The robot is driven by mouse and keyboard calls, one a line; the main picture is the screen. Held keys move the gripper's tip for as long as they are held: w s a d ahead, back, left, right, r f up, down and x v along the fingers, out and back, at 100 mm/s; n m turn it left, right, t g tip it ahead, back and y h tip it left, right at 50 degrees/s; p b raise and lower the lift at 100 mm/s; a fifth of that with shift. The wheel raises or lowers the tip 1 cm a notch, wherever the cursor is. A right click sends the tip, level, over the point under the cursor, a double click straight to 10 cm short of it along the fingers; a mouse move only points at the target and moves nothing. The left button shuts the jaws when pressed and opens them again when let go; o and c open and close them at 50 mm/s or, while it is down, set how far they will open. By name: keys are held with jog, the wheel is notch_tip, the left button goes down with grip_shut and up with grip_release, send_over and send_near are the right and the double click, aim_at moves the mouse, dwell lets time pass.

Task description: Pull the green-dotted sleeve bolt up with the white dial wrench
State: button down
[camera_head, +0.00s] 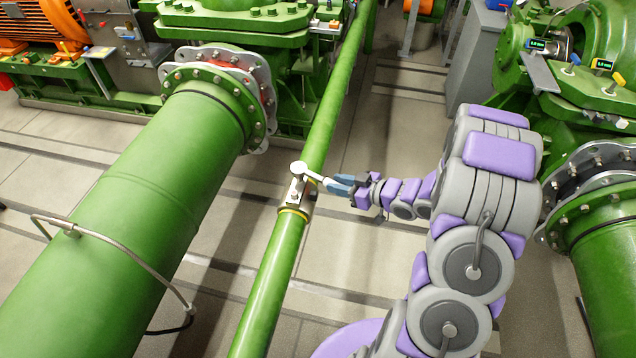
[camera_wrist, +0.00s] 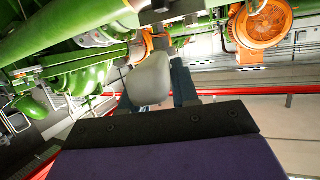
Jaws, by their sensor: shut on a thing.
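The white dial wrench (camera_head: 299,169) is held at its handle by my gripper (camera_head: 338,184), whose blue fingers are shut on it. Its round head is over the upper part of a metal sleeve (camera_head: 296,194) clamped around a slim green pipe. I cannot tell whether the head is seated on a bolt or just above it. The bolts and any green dot are too small or covered to make out. In the wrist view a pale grey rounded part of the wrench (camera_wrist: 148,80) shows between my gripper's dark fingers (camera_wrist: 157,92); the sleeve is not clear there.
The slim green pipe (camera_head: 262,300) runs diagonally beneath the wrench. A thick green pipe (camera_head: 150,190) with a bent grey conduit (camera_head: 128,262) lies to the left. Green machinery (camera_head: 245,25) stands behind. Open floor (camera_head: 350,255) lies between the slim pipe and my arm.

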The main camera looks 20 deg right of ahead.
jog(key=shift+r+p, duration=1.25)
jog(key=shift+r, duration=0.25)
